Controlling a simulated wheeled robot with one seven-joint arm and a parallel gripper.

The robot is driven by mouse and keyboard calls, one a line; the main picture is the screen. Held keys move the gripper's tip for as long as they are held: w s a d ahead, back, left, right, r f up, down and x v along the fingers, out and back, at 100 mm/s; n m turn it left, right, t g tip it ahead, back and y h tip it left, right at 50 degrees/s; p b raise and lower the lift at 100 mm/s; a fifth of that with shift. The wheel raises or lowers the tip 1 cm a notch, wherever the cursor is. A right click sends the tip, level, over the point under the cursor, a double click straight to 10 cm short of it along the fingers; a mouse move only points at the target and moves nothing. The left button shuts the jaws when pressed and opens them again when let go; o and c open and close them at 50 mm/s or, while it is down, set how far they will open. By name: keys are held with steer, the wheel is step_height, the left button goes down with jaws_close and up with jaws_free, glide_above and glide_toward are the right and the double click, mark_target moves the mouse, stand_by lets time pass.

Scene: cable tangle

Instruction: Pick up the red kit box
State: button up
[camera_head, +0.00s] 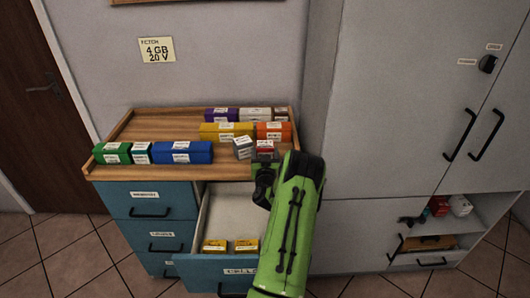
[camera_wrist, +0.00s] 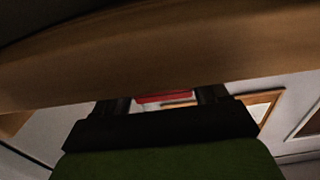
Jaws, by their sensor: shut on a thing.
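The red kit box (camera_head: 265,146), with a white label on top, is at the right front of the wooden tray top. In the wrist view the red box (camera_wrist: 163,97) shows as a thin red strip between the two dark fingers of my gripper (camera_wrist: 165,102). Most of the box is hidden there. I cannot tell whether it still touches the tray.
A grey-white box (camera_head: 243,152) stands close on the left, with yellow (camera_head: 212,133) and orange (camera_head: 283,133) boxes behind. The wooden tray's edge (camera_wrist: 100,75) fills much of the wrist view. An open drawer (camera_head: 225,216) with two yellow boxes lies below. A grey cabinet (camera_head: 385,100) stands right.

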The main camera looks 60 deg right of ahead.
step_height(320, 180, up, 10)
steer(key=p, duration=0.3)
steer(key=shift+p, duration=0.35)
steer(key=shift+f, duration=0.1)
steer(key=w+a+r+n+t+y+p, duration=0.1)
steer(key=w+a+n+t+y, duration=0.2)
steer(key=w+a, duration=0.85)
steer(key=w+a+r+n+t+y+p, duration=0.1)
steer(key=w+a+n+t+y, duration=0.15)
steer(key=w+a, duration=0.85)
steer(key=s+a+r+n+t+y, duration=0.1)
steer(key=a+y, duration=0.4)
steer(key=a, duration=1.2)
steer(key=s+a+r+n+t+y+p, duration=0.1)
steer(key=a+n+t+y, duration=0.2)
steer(key=a, duration=1.3)
steer(key=n+y, duration=0.2)
steer(key=n, duration=0.1)
steer(key=shift+a+r, duration=0.4)
steer(key=shift+d+y, duration=0.1)
steer(key=shift+y, duration=0.15)
